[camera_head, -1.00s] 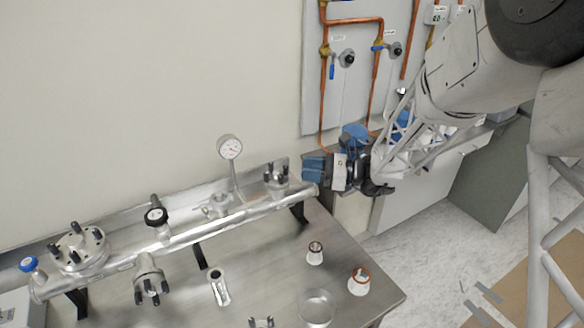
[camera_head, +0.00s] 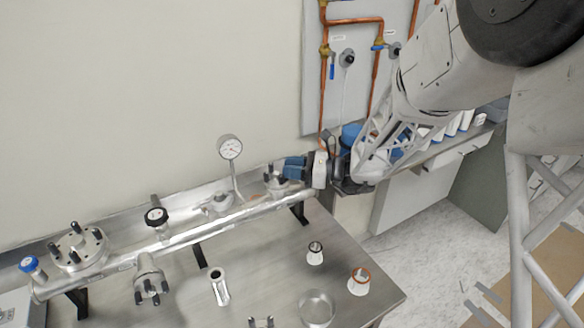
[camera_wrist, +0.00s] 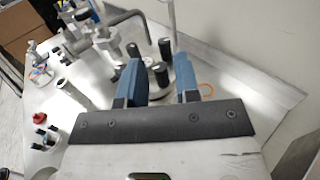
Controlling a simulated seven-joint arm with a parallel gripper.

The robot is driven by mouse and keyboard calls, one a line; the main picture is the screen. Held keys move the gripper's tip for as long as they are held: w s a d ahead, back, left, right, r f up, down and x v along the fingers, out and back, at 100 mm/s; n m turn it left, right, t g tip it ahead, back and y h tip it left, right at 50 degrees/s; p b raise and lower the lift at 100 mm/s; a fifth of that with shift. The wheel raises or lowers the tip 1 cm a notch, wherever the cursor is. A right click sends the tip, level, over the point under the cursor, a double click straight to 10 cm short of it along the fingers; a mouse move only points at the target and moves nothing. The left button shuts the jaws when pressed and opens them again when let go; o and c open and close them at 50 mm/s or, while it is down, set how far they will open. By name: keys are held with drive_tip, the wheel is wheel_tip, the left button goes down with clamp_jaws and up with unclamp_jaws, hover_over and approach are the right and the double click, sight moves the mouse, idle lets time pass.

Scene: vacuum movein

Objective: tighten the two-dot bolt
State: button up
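My gripper (camera_head: 294,168) is at the right end of the steel pipe assembly, beside the small flange fitting (camera_head: 271,186) with dark upright bolts. In the wrist view its two blue fingers (camera_wrist: 158,64) are apart, with nothing held. A dark bolt (camera_wrist: 161,73) stands in the gap between the fingers as seen there. Two more dark bolts (camera_wrist: 133,51) (camera_wrist: 165,47) stand just beyond. I cannot tell whether the fingers are level with the bolt or above it. No dot marks can be made out on any bolt, so I cannot tell which has two dots.
A gauge (camera_head: 230,148) rises left of the gripper. A large flange (camera_head: 78,249) and a front-facing flange (camera_head: 148,278), both with dark bolts, lie farther left. Loose parts (camera_head: 315,253) (camera_head: 359,281) and a ring (camera_head: 317,308) stand on the steel table (camera_head: 262,262). Pipes (camera_head: 325,90) line the wall.

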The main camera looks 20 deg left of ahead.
clamp_jaws()
drive_tip(key=shift+t, duration=0.3)
drive_tip(key=shift+s+m+t, duration=0.15)
drive_tip(key=shift+m+t, duration=0.6)
drive_tip(key=shift+t, duration=0.25)
drive_tip(key=shift+s+m+t, duration=0.1)
drive_tip(key=shift+m+t, duration=0.65)
drive_tip(key=shift+t, duration=0.25)
drive_tip(key=shift+o, duration=1.4)
unclamp_jaws()
drive_tip(key=shift+d, duration=0.1)
